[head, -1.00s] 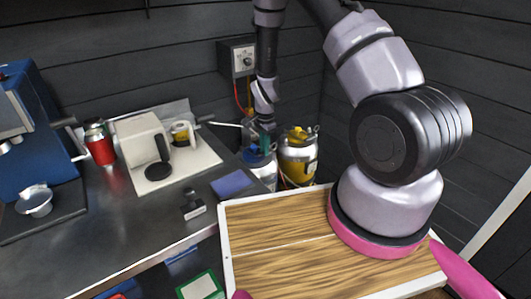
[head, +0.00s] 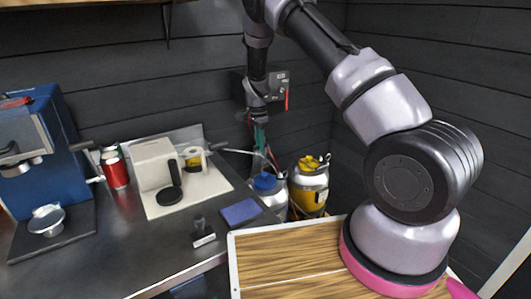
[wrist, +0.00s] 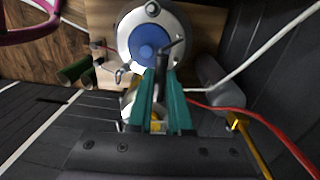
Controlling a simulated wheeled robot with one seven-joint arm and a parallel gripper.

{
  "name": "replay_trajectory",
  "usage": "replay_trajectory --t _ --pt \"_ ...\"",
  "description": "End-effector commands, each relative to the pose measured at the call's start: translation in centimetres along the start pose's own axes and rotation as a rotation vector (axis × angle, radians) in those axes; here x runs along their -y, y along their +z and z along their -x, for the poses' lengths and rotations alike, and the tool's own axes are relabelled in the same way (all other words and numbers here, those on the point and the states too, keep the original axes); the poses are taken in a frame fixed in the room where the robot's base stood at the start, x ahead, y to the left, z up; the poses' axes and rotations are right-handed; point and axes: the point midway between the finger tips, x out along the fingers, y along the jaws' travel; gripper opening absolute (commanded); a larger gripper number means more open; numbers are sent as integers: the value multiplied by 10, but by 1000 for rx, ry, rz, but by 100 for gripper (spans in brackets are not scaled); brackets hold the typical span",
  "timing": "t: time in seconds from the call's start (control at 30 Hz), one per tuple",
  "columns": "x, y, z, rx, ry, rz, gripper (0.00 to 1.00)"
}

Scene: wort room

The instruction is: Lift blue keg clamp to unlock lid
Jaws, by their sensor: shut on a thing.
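The blue keg (head: 264,184) is a silvery keg with a blue lid, standing in the back corner beside the counter. In the wrist view its round top (wrist: 152,38) faces me, with the blue lid in the middle. A dark clamp lever (wrist: 172,52) rises at the lid's edge, between the tips of my fingers. My gripper (wrist: 161,78) has teal fingers close together on this lever. In the head view my gripper (head: 261,142) points down above the blue lid. The clamp itself is too small to make out there, and I cannot tell how far it is lifted.
A yellow-topped keg (head: 309,184) stands just right of the blue one. A thin pale pipe (head: 235,152) and a red hose (wrist: 270,132) run close to my gripper. A control box (head: 268,88) hangs on the wall behind. The counter (head: 120,240) lies left.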

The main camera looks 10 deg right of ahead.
Motion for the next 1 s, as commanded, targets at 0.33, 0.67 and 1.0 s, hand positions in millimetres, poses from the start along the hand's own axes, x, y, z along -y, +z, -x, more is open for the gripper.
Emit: replay_trajectory --t 0.33,0.67,1.0 --pt "31 1 1 2 6 0 0" --pt "43 1 2 3 8 -1 0" --pt "44 1 2 3 8 -1 0"
